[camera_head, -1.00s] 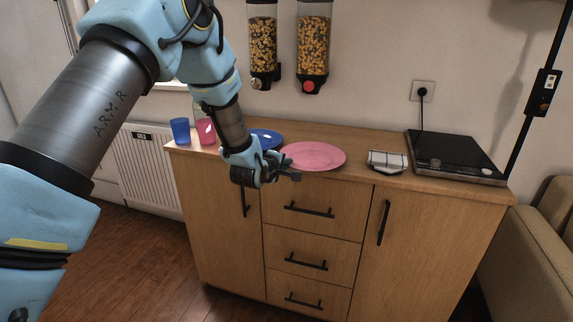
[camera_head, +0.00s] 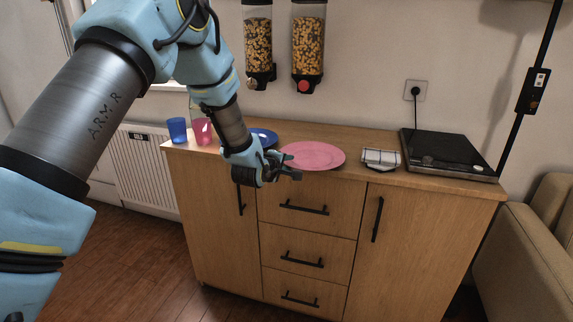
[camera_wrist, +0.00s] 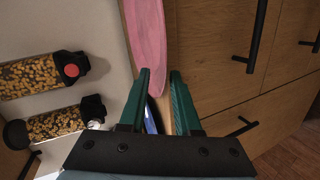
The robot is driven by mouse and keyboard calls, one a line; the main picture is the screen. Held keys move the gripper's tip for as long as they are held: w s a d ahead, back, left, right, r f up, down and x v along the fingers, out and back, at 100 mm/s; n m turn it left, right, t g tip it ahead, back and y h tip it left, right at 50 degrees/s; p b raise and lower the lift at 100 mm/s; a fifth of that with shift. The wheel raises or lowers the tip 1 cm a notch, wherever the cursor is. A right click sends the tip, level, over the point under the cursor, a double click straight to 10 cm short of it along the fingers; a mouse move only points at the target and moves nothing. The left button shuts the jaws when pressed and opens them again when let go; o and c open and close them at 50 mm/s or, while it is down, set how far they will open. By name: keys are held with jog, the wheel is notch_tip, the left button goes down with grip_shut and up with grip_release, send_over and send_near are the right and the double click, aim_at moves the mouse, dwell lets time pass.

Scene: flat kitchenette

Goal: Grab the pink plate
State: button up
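The pink plate (camera_head: 316,156) lies flat on the wooden cabinet top, near its front edge. In the wrist view the pink plate (camera_wrist: 149,45) is seen at a steep slant, ahead of the fingers. My gripper (camera_head: 295,174) is at the plate's front left, by the counter edge. Its green fingers (camera_wrist: 160,76) are apart, with nothing held between them. The plate's near end comes close to the left fingertip; I cannot tell whether they touch.
A blue plate (camera_head: 264,136) lies behind my wrist, partly hidden. A blue cup (camera_head: 177,130) and a pink cup (camera_head: 201,132) stand at the left end. Drawer handles (camera_head: 304,209) stick out below.

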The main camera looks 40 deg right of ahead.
jog(key=shift+o, duration=0.4)
jog(key=shift+a, duration=0.1)
jog(key=shift+s+a+r, duration=0.1)
jog(key=shift+a, duration=0.15)
jog(key=b+v, duration=0.2)
jog(key=v, duration=0.8)
jog(key=shift+s, duration=0.1)
